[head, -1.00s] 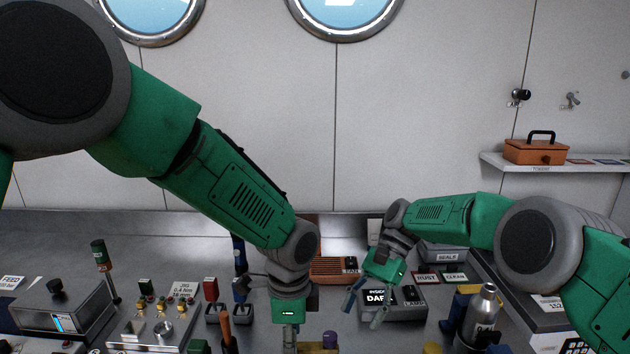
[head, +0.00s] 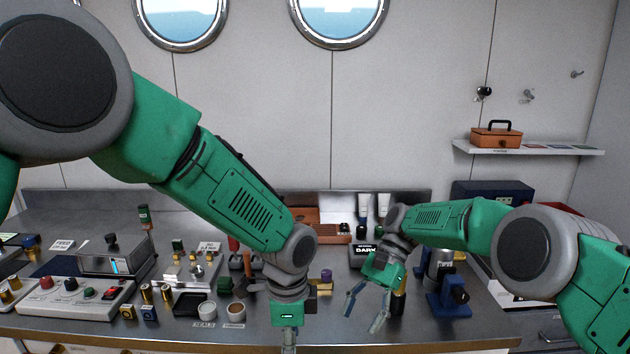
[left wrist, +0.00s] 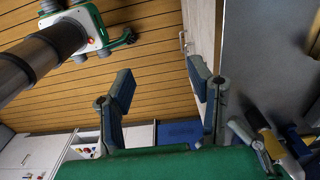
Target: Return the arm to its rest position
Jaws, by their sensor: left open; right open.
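My left arm comes in from the left in the head view and hangs down over the bench's front edge. Its gripper (head: 288,345) is mostly cut off by the bottom of the picture. In the left wrist view its two fingers (left wrist: 160,95) stand wide apart with nothing between them, over the plank floor beside the bench. My right gripper (head: 366,308) is open and empty, its two fingers spread above the right half of the bench. What lies straight behind the fingers is partly hidden.
The metal bench (head: 200,330) holds a control box with buttons (head: 75,297), a grey feed unit (head: 115,257), two small cups and a blue stand (head: 450,300) right of my right gripper. An orange toolbox (head: 495,136) sits on a wall shelf (head: 530,149). The front strip is fairly clear.

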